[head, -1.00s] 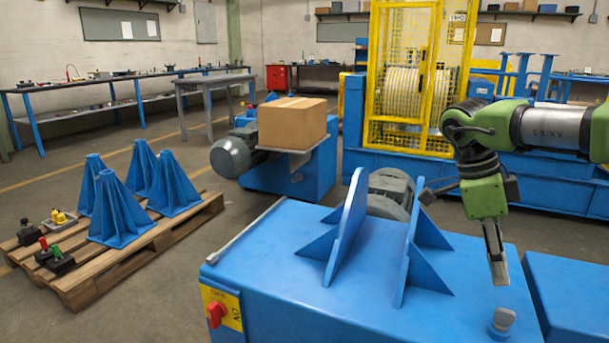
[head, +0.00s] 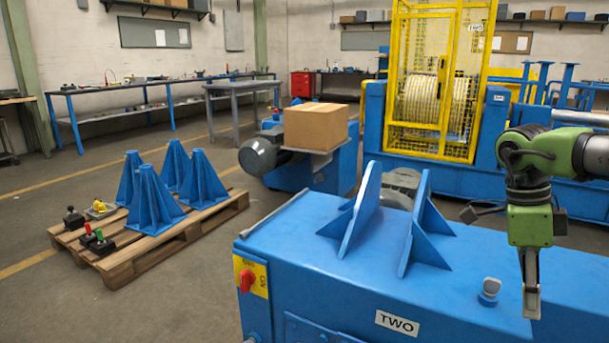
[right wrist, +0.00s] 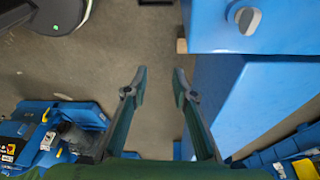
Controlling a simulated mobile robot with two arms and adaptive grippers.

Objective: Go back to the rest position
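My right gripper (head: 531,308) hangs fingers-down at the right of the head view, to the right of the grey knob (head: 489,290) on the blue machine (head: 390,270). In the right wrist view, its two fingers (right wrist: 160,78) stand apart with only floor showing between them, so it is open and empty. The same knob (right wrist: 247,20) shows at the top right there, apart from the fingers. My left gripper is in neither view.
Two blue upright plates (head: 362,212) stand on the machine. A red switch (head: 246,281) is on its left side. A wooden pallet (head: 150,262) with blue stands (head: 152,203) lies at the left. A cardboard box (head: 316,126) sits behind. Floor between pallet and machine is clear.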

